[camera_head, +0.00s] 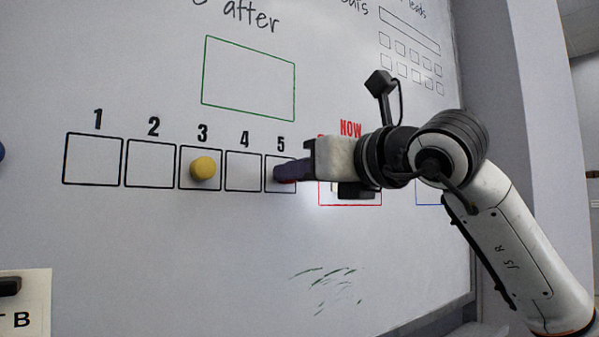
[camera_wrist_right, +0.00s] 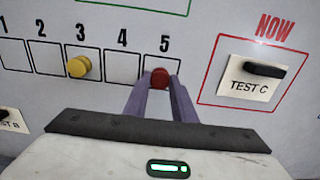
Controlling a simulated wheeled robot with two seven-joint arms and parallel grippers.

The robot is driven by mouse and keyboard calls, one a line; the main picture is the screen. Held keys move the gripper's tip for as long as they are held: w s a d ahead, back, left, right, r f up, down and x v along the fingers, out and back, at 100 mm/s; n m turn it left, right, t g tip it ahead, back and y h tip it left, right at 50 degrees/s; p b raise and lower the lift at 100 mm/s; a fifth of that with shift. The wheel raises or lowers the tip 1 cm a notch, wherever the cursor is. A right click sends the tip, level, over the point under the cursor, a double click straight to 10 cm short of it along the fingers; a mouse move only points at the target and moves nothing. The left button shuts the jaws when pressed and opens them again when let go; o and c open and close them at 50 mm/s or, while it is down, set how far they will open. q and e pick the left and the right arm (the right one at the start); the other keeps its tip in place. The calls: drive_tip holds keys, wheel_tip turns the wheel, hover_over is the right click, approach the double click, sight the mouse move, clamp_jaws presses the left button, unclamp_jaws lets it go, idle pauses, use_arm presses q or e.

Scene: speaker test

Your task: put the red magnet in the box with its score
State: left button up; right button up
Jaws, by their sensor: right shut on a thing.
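The red magnet (camera_wrist_right: 160,77) is round and sits between the fingertips of my right gripper (camera_wrist_right: 159,82) in the right wrist view, at box 5 (camera_wrist_right: 154,55). The right gripper is shut on the red magnet. I cannot tell whether the magnet touches the board. A yellow magnet (camera_head: 204,168) is in box 3 (camera_head: 187,183); it also shows in the right wrist view (camera_wrist_right: 79,67). My left gripper is out of view.
Boxes 1 (camera_head: 93,160), 2 (camera_head: 150,163) and 4 (camera_head: 243,171) are empty. A TEST C card (camera_wrist_right: 250,88) with a black clip hangs in the red NOW frame. A TEST B card (camera_head: 27,310) is at lower left. An empty green frame (camera_head: 203,85) is above the boxes.

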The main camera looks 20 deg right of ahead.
drive_tip(key=shift+w+a, duration=0.15)
drive_tip(key=shift+w, duration=0.2)
idle(0.4)
drive_tip(key=o, duration=1.4)
drive_tip(key=shift+c, duration=0.2)
drive_tip(key=shift+s, duration=0.1)
drive_tip(key=b+v, duration=0.3)
drive_tip(key=v, duration=0.3)
drive_tip(key=shift+s, duration=0.4)
